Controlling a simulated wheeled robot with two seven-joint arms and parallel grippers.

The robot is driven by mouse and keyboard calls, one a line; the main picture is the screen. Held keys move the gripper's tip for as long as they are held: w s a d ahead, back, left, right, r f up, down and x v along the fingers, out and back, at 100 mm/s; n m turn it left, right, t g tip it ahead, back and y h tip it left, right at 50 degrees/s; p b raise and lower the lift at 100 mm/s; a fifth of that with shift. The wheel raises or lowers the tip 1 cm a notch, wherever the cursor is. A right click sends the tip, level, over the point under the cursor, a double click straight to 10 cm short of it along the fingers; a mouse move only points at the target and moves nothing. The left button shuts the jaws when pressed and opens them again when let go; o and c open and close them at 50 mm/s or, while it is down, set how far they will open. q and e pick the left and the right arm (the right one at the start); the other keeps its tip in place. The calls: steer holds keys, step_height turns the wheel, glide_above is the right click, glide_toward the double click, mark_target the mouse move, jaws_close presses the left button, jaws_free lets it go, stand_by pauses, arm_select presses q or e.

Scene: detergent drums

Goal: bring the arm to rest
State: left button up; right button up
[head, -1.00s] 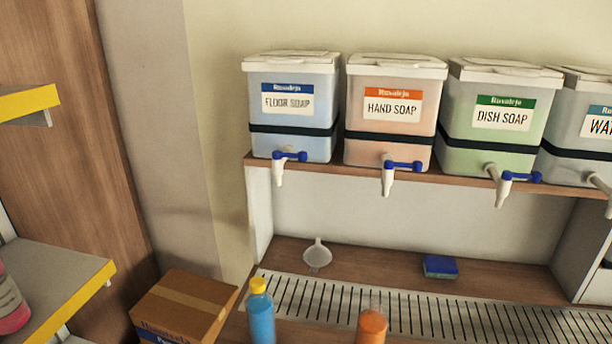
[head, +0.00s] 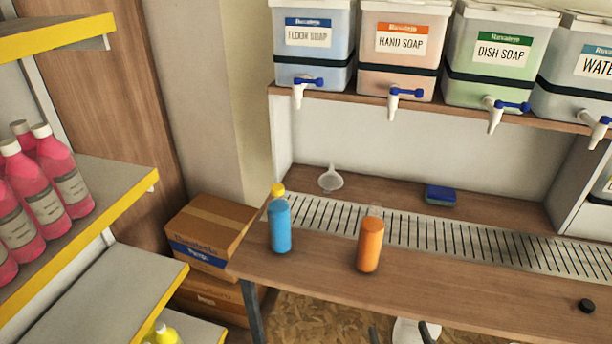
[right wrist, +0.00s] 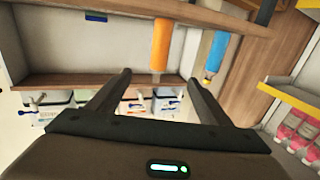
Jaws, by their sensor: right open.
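My right gripper (head: 400,334) shows only as dark fingertips at the bottom edge of the head view, below the bench's front edge. In the right wrist view its two fingers (right wrist: 158,78) are spread apart with nothing held between them. A blue bottle with a yellow cap (head: 280,225) stands upright on the wooden bench (head: 325,262). An orange bottle (head: 370,244) stands upright to its right, apart from my gripper. Both the orange bottle (right wrist: 162,42) and the blue bottle (right wrist: 215,50) show upside down in the right wrist view. My left gripper is out of view.
Soap drums with taps (head: 403,52) stand on a raised shelf. A funnel (head: 330,179), a blue sponge (head: 440,195), a slotted drain strip (head: 420,232) and a small black cap (head: 587,305) are on the bench. Cardboard boxes (head: 212,225) and shelves with pink bottles (head: 45,195) are at left.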

steer(key=s+a+f+n+g, duration=0.1)
steer(key=s+f+g, duration=0.15)
steer(key=f, duration=1.15)
steer(key=s+a+f+g, duration=0.1)
steer(key=f+g, duration=0.3)
steer(key=f, duration=1)
steer(key=s+f+g, duration=0.1)
steer(key=s+f, duration=0.3)
steer(key=f, duration=0.3)
steer(key=s+f+g, duration=0.2)
steer(key=s+f, duration=0.1)
steer(key=f, duration=0.4)
steer(key=s+d+f+g, duration=0.1)
steer(key=s+f+g, duration=0.1)
steer(key=s+f, duration=0.2)
step_height(320, 180, down, 3)
steer(key=shift+s+f+n, duration=0.1)
steer(key=shift+s+n, duration=0.2)
steer(key=shift+s, duration=0.05)
